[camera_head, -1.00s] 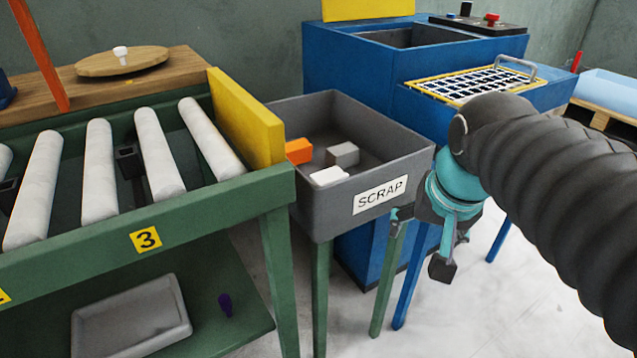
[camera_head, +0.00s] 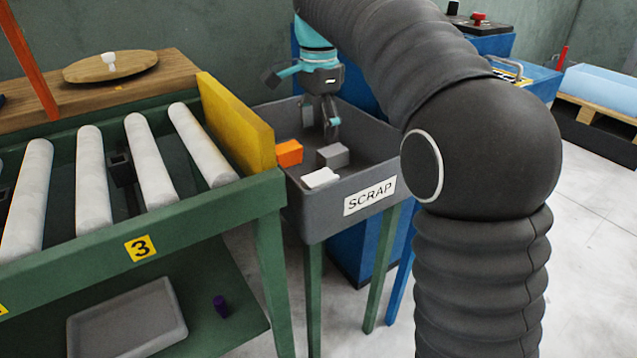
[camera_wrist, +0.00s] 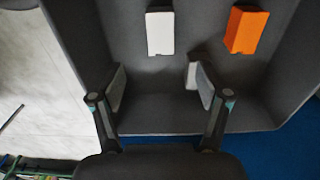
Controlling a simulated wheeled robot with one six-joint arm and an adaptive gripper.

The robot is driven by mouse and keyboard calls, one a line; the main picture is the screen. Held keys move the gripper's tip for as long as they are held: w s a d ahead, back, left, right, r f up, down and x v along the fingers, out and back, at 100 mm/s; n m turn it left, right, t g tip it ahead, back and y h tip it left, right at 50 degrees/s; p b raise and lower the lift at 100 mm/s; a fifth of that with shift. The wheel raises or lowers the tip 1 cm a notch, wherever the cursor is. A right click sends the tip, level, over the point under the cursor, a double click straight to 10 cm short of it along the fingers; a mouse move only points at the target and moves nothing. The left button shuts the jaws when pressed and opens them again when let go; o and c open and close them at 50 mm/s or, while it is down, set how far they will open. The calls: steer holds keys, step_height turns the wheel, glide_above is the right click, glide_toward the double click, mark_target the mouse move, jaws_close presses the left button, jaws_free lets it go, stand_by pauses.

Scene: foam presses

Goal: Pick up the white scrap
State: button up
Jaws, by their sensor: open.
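The white scrap (camera_head: 321,178) is a flat white block lying on the floor of the grey SCRAP bin (camera_head: 308,217), near the labelled wall. In the wrist view the white scrap (camera_wrist: 160,32) shows at the top, beyond my fingertips and apart from them. My gripper (camera_head: 322,126) hangs over the far part of the bin, pointing down. In the wrist view my gripper (camera_wrist: 160,86) is open with nothing between its fingers.
An orange block (camera_head: 289,152) and a grey block (camera_head: 333,155) lie in the bin close to the white scrap. The grey block (camera_wrist: 193,74) is partly hidden by my right finger in the wrist view. A yellow board (camera_head: 236,125) and roller conveyor stand left.

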mark_target(319, 177)
step_height(319, 177, down, 14)
steer(key=shift+w+r+b, duration=0.1)
steer(key=shift+r+b, duration=0.05)
steer(key=shift+b, duration=0.45)
steer(key=c, duration=1)
